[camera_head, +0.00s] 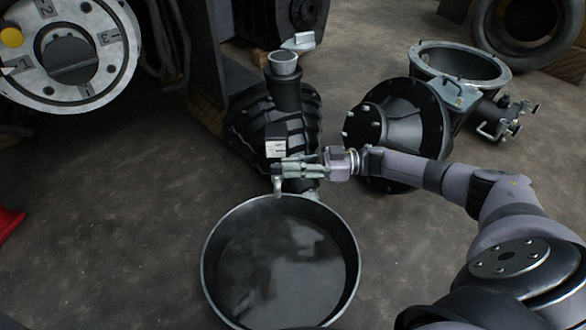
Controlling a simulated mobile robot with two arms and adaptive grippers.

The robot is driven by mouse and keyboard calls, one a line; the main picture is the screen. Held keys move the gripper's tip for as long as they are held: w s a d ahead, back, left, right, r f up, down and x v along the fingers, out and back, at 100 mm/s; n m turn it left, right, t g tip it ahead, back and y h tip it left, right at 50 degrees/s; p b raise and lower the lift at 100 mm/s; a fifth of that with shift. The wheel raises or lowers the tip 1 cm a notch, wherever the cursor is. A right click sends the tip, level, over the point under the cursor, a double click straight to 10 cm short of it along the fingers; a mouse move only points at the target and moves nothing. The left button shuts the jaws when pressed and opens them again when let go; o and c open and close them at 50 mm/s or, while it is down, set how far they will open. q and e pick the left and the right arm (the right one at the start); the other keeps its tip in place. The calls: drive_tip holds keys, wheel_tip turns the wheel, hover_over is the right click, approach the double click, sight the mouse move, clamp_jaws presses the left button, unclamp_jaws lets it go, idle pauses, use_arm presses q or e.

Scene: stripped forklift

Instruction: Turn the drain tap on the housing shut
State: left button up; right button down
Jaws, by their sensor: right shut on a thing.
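The dark ribbed housing (246,120) stands in the middle, behind the pan. The drain tap (277,186) is at its lower front; a small metal piece with a downward end shows above the pan's back rim. My right gripper (290,168) reaches in from the right and is shut on the tap. The fingers cover much of the tap, so I cannot tell how far its handle is turned. My left gripper is not in view.
A wide round pan (231,216) with dark liquid sits on the floor below the tap. A flanged black and metal casting (396,130) lies at right, near my forearm. A numbered disc (110,60) is at upper left.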

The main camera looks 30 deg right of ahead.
drive_tip(key=shift+w+r, duration=0.1)
drive_tip(key=c, duration=1.6)
unclamp_jaws()
drive_tip(key=shift+o, duration=0.2)
drive_tip(key=v, duration=1.2)
drive_tip(key=shift+a, duration=0.1)
